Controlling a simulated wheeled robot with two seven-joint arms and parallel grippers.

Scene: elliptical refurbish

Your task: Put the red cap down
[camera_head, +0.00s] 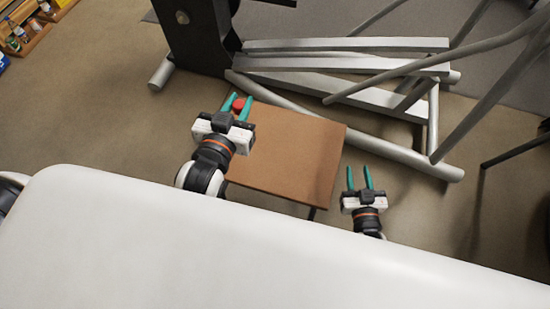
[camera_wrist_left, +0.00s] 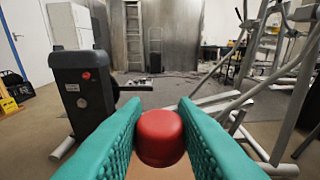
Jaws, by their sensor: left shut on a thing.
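The red cap (camera_head: 238,104) is between the teal fingers of my left gripper (camera_head: 237,105), over the far left part of a small brown table (camera_head: 290,165) in the head view. In the left wrist view the red cap (camera_wrist_left: 160,137) sits between the fingertips of my left gripper (camera_wrist_left: 160,130), which is shut on it. I cannot tell whether the cap touches the tabletop. My right gripper (camera_head: 360,178) is to the right of the table in the head view, with its two teal fingers apart and nothing between them.
A grey elliptical machine (camera_head: 345,65) with long bars stands just beyond the table. Its dark housing (camera_wrist_left: 82,88) shows at left in the wrist view. A wooden crate with bottles (camera_head: 22,35) is at the far left. The visible tabletop is otherwise bare.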

